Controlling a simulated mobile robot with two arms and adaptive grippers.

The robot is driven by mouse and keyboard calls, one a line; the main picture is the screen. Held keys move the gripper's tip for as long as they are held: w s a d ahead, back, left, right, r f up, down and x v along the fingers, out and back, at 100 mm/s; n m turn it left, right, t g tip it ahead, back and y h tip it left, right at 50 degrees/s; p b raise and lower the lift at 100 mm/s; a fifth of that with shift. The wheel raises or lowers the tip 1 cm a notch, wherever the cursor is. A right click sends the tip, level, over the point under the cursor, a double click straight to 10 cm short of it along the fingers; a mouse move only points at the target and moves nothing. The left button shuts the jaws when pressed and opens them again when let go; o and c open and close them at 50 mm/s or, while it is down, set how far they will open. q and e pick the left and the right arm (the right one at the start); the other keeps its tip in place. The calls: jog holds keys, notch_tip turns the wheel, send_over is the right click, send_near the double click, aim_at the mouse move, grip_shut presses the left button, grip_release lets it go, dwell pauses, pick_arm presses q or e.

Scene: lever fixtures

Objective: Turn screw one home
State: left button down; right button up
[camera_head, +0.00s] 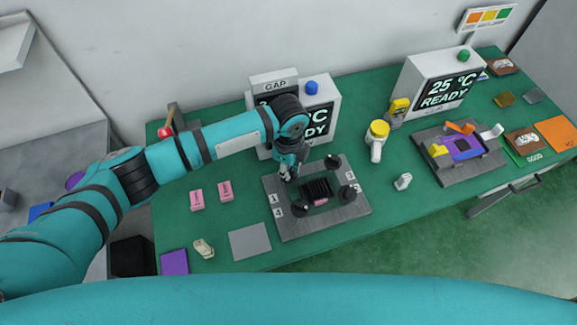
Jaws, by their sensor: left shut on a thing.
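A dark grey fixture plate (330,225) lies on the green table, with a black finned block (316,189) and a pink piece at its middle. Black screw knobs stand at its back right (332,161), right (347,192) and front left (300,208). White number labels (275,199) mark its left side. My left gripper (287,174) points down over the back-left corner, by the label that looks like 1. It is shut on the screw there, screw one, which it mostly hides. My right gripper is not in view.
A white gap and temperature display (322,103) reading READY stands behind the plate, partly hidden by my arm. Pink blocks (197,199), a grey square (250,241) and a yellow-topped tool (377,140) lie around. A second fixture (460,165) and display (440,85) stand right.

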pick_arm(q)
jog(key=m, duration=0.4)
jog(key=shift+m, duration=0.3)
jog(key=m, duration=0.4)
jog(key=shift+w+m, duration=0.1)
jog(key=shift+m, duration=0.2)
jog(key=m+b, duration=0.1)
jog(key=m, duration=0.3)
jog(key=shift+m, duration=0.3)
jog(key=shift+r+m+b, duration=0.1)
jog(key=shift+m+b, duration=0.5)
jog(key=shift+m, duration=1.6)
jog(key=c, duration=1.4)
grip_release()
jog(key=shift+o, duration=0.2)
notch_tip(320, 180, up, 12)
